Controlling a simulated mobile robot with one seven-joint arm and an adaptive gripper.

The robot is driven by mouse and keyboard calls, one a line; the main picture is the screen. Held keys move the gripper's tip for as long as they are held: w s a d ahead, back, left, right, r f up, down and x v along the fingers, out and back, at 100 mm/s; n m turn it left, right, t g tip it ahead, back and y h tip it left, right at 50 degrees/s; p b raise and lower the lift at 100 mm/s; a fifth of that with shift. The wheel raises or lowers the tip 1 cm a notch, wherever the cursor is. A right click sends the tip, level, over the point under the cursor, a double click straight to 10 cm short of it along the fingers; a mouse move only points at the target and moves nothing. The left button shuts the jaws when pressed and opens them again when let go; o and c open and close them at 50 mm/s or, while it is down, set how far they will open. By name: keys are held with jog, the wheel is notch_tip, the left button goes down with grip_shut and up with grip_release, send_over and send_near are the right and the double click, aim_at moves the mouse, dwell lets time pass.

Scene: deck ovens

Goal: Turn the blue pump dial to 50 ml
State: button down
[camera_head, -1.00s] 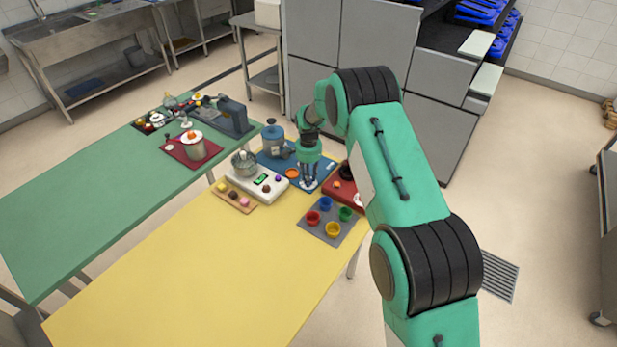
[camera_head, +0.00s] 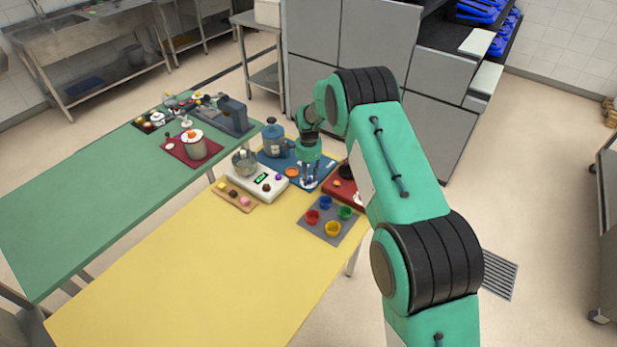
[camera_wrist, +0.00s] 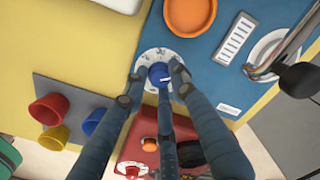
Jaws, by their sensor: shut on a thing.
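The blue pump dial (camera_wrist: 158,73) sits on a round white scale plate (camera_wrist: 151,57) on the blue board (camera_wrist: 215,85) in the wrist view. A short white mark shows on the knob, but the scale's numbers are too small to read. In the head view my gripper (camera_head: 309,178) points down at the right part of the blue board (camera_head: 268,161), and the dial is mostly hidden by the fingers.
An orange dish (camera_wrist: 190,12) and a metal tube (camera_wrist: 292,45) are on the blue board near my fingers. A grey mat with several coloured cups (camera_head: 333,229) lies in front. The yellow table's front is clear.

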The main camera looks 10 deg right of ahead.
aim_at(309, 178)
jog(key=c, duration=1.4)
grip_release()
notch_tip(309, 178, up, 12)
